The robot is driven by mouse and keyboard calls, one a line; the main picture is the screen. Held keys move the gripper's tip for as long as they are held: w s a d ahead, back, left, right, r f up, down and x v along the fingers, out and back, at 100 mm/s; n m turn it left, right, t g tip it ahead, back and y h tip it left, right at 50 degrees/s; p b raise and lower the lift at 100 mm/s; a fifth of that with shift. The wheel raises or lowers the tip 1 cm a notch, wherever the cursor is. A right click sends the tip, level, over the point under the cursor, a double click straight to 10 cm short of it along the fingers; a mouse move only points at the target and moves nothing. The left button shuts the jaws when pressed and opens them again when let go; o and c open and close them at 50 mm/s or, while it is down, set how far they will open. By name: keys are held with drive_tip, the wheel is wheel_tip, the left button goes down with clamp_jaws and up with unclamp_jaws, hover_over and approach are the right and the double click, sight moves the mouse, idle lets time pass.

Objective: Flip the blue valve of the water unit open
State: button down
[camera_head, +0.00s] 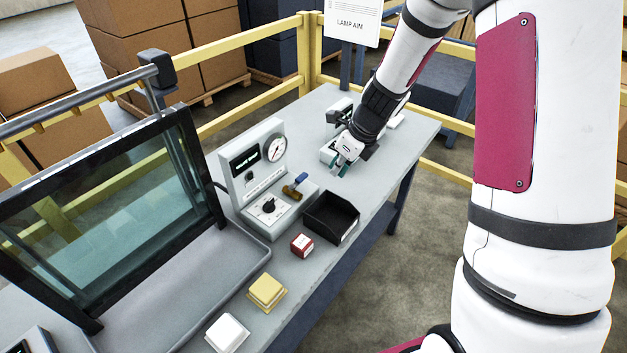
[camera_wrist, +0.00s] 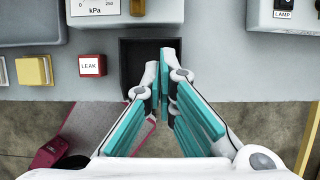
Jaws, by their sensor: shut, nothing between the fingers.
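The water unit (camera_head: 250,170) is a pale grey panel with a round gauge, a display and a black knob on its base. Its blue valve lever (camera_head: 302,179) sits on a brass body at the base's right side, pointing up and to the right. My gripper (camera_head: 341,170) is above the bench, to the right of the valve and apart from it. In the wrist view my gripper (camera_wrist: 170,58) has its teal fingers together and empty. The unit's kPa-marked front (camera_wrist: 100,10) shows at the top there; the blue lever is not visible in that view.
A black open tray (camera_head: 345,235) and a red LEAK box (camera_head: 302,245) stand in front of the unit. Yellow (camera_head: 267,290) and white (camera_head: 227,333) blocks line the bench edge. A glass-fronted frame (camera_head: 120,210) stands left. Another unit (camera_head: 338,112) is behind my gripper.

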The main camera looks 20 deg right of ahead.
sight(298, 181)
drive_tip(key=shift+f, duration=0.1)
drive_tip(key=x, duration=1)
drive_tip(key=w+a, duration=0.2)
drive_tip(key=w, duration=0.1)
drive_tip(key=shift+a+p, duration=0.15)
drive_tip(key=shift+p, duration=0.15)
